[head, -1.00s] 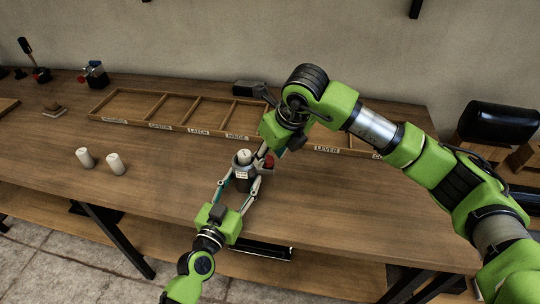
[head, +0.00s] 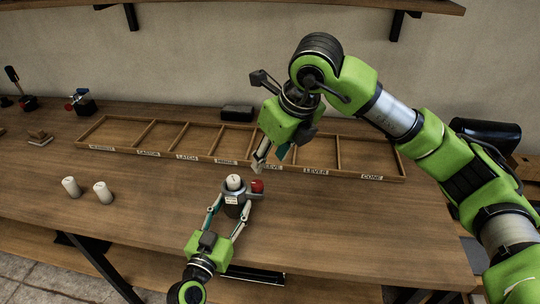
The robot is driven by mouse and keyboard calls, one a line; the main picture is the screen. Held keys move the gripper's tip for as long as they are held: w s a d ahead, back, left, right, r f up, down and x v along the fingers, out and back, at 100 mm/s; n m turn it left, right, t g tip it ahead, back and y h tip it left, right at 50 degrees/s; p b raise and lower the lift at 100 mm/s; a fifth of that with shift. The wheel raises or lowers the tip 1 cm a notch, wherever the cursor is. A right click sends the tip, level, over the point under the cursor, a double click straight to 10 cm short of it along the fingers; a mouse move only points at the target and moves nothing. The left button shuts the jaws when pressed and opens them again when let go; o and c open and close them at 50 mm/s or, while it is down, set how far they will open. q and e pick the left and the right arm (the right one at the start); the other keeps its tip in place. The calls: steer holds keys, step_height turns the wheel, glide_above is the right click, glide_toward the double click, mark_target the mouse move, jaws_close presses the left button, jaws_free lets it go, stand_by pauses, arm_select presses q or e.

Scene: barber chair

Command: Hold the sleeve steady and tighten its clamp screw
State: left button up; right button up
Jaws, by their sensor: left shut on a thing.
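My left gripper (head: 232,204) is shut on the sleeve from the front, one finger on each side. A red knob-like part (head: 257,186) shows right beside the sleeve at its right; it may be the clamp screw, but it is too small to tell. My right gripper (head: 269,161) hangs above and behind the sleeve, apart from it, with its fingers spread and nothing seen between them.
A long labelled wooden tray (head: 213,157) with several compartments lies behind the sleeve. Two white cylinders (head: 87,189) stand at the left. A black block (head: 237,113) and a small device with a red part (head: 82,101) sit farther back. The bench right of the sleeve is clear.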

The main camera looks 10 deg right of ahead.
arm_select(q)
steer(key=o, duration=1.4)
steer(key=shift+o, duration=0.2)
